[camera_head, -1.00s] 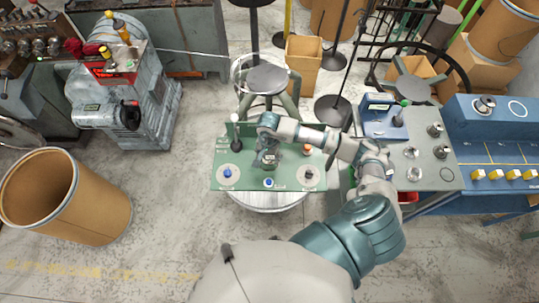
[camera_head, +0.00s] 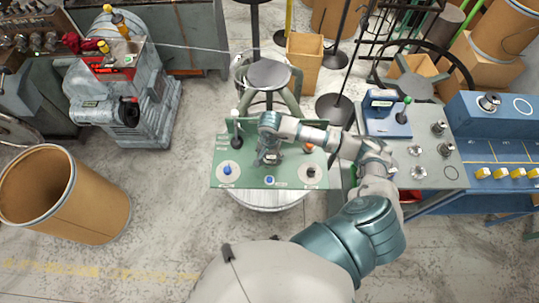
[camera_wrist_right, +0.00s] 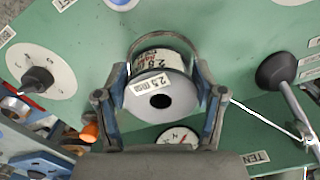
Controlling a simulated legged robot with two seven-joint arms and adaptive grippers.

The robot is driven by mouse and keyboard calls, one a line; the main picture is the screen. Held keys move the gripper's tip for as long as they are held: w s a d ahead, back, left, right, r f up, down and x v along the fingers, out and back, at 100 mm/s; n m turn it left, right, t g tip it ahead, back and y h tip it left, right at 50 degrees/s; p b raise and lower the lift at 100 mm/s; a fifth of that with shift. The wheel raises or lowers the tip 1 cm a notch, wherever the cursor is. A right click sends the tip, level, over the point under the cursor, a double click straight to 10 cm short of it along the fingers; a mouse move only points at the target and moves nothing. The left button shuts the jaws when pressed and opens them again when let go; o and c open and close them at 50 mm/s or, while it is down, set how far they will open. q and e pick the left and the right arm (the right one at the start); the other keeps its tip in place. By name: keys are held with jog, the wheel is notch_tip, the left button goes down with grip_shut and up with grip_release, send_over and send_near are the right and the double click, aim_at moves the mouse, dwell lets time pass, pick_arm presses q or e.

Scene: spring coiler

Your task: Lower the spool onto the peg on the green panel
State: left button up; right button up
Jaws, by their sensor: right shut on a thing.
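The green panel (camera_head: 245,176) sits on a round stand in the middle of the head view, with knobs and dials on it. My right gripper (camera_head: 268,157) is over the panel's middle, pointing down. In the right wrist view, my right gripper (camera_wrist_right: 160,105) is shut on a white spool (camera_wrist_right: 158,97) with a printed label and a dark centre hole. A finger is on each side of it. The green panel (camera_wrist_right: 95,35) shows around and behind the spool. The peg is not visible, and I cannot tell whether the spool touches it. My left gripper is not in view.
A black-knobbed lever (camera_wrist_right: 280,72) stands to the right of the spool in the wrist view. A dial (camera_wrist_right: 42,70) is at left. A stool (camera_head: 268,74) stands behind the panel, and a grey control table (camera_head: 438,170) is to its right.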

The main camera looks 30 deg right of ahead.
jog(key=shift+f+b, duration=0.4)
jog(key=o, duration=1.6)
jog(key=shift+d, duration=0.1)
jog(key=shift+r, duration=0.1)
notch_tip(320, 180, up, 12)
jog(key=shift+d+f, duration=0.1)
jog(key=shift+f, duration=0.05)
